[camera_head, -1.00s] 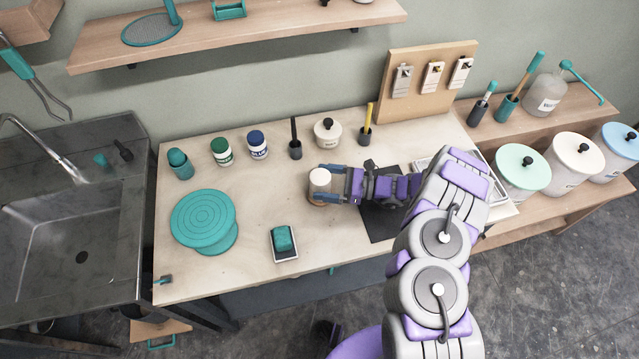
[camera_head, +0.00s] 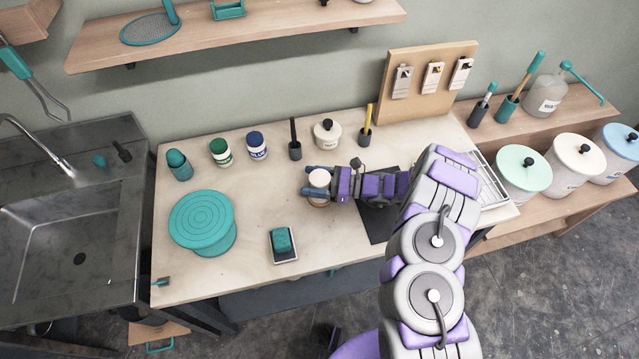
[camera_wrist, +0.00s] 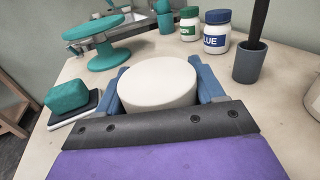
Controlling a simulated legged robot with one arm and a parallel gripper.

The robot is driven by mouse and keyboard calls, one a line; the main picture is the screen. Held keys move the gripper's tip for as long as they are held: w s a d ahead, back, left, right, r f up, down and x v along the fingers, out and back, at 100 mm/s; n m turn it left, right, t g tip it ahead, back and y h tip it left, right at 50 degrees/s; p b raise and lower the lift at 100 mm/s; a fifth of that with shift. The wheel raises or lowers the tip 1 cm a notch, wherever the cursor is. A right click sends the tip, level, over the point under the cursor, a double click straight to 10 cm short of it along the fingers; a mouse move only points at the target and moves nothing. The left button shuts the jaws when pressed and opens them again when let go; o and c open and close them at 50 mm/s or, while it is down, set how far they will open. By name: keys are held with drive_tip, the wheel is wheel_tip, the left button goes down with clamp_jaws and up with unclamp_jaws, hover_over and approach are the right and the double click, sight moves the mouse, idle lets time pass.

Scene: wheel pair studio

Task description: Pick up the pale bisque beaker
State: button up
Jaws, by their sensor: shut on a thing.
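The pale bisque beaker (camera_head: 319,178) is on or just above the table (camera_head: 190,272), right of its middle. It has a pale, cream-white round top and a brownish lower part in the head view. My gripper (camera_head: 318,182) reaches in from the right and is shut on the beaker, one blue finger on each side. In the wrist view the beaker's pale top (camera_wrist: 157,82) sits between the two fingers, and its lower part is hidden. I cannot tell whether its base touches the table.
A teal turntable (camera_head: 202,215) stands at left and a teal sponge on a tray (camera_head: 283,241) in front. Green and blue labelled jars (camera_head: 257,146), a dark cup with a tool (camera_head: 295,148) and a lidded pot (camera_head: 327,133) line the back. The table between them is clear.

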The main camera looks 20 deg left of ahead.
drive_tip(key=shift+c, duration=0.7)
